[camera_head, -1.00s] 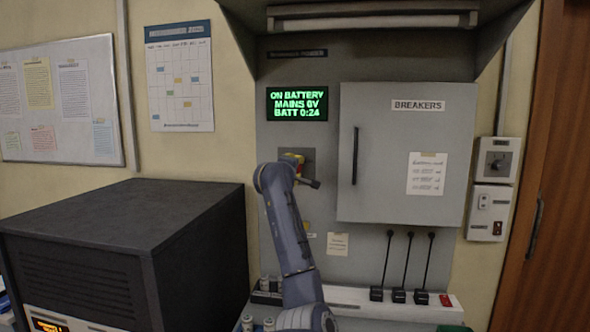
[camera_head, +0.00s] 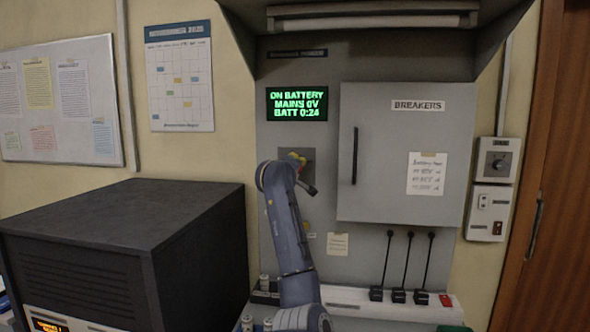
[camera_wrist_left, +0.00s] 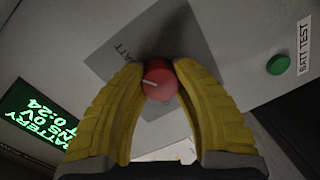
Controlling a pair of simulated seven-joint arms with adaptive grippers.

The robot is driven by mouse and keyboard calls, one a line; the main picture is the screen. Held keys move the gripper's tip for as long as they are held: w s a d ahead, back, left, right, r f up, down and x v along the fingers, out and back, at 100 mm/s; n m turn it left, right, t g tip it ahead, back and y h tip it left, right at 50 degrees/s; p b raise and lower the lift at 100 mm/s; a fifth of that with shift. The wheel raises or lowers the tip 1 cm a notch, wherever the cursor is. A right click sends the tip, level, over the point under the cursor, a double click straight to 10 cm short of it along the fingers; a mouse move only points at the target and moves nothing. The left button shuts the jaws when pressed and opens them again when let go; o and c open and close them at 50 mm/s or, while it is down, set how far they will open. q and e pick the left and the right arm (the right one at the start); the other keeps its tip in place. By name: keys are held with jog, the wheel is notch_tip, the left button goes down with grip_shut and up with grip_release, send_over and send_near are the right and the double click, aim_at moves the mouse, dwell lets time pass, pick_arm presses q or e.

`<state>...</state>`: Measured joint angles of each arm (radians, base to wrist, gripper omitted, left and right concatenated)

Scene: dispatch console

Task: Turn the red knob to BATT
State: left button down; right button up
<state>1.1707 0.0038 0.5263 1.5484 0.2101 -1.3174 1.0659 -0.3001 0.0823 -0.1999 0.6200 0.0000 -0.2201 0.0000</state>
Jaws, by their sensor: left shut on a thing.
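The red knob (camera_wrist_left: 160,84) sits on a grey square plate (camera_wrist_left: 178,35) and shows in the left wrist view between my yellow fingers. A pale pointer line marks its face. My left gripper (camera_wrist_left: 161,70) is shut on the knob, with a fingertip at each side. Part of a BATT label is printed on the plate, above and left of the knob. In the head view, my left arm hides the knob, and only a bit of the yellow left gripper (camera_head: 298,160) shows in front of the plate (camera_head: 309,156). My right gripper is not in view.
A green display (camera_head: 297,104) reads ON BATTERY, MAINS 0V, BATT 0:24. The breaker door (camera_head: 385,125) is closed, right of the plate. A green BATT TEST button (camera_wrist_left: 280,64) is near the knob. A dark cabinet (camera_head: 125,230) stands at the left.

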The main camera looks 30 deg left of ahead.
pick_arm(q)
jog(key=shift+w+d, duration=0.1)
jog(key=shift+d, duration=0.05)
jog(key=c, duration=1.1)
grip_release()
jog(key=shift+c, duration=0.2)
jog(key=shift+o, duration=1.3)
jog(key=f+v, duration=0.1)
jog(key=v, duration=1.1)
jog(key=shift+r, duration=0.45)
